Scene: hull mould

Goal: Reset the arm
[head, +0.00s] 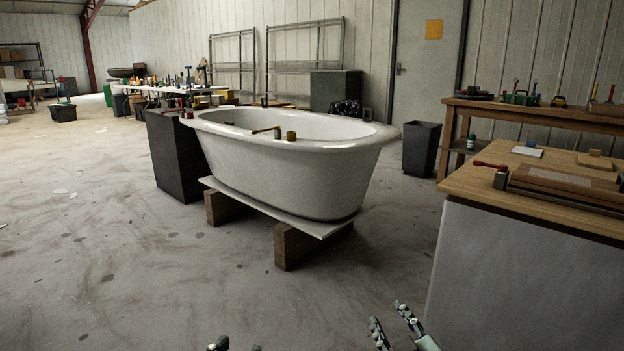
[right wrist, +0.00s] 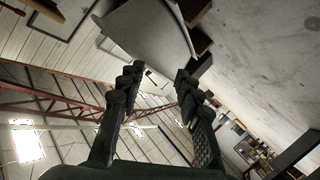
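My right gripper (head: 388,313) shows at the bottom edge of the head view, right of centre. Its two fingers stand apart with nothing between them. In the right wrist view my right gripper (right wrist: 158,76) also has its fingers spread and empty, with background showing through the gap. Only the tips of my left gripper (head: 237,346) show at the bottom edge of the head view, left of centre. They are apart, and the rest of that gripper is out of frame. Both grippers appear over open floor, in front of the white tub-shaped mould (head: 300,170).
The mould rests on a board (head: 285,213) over wooden blocks (head: 297,246). A workbench (head: 500,185) with a wooden top stands close on the right. A dark cabinet (head: 175,160) is behind the mould's left end. The concrete floor (head: 110,270) is open at left and front.

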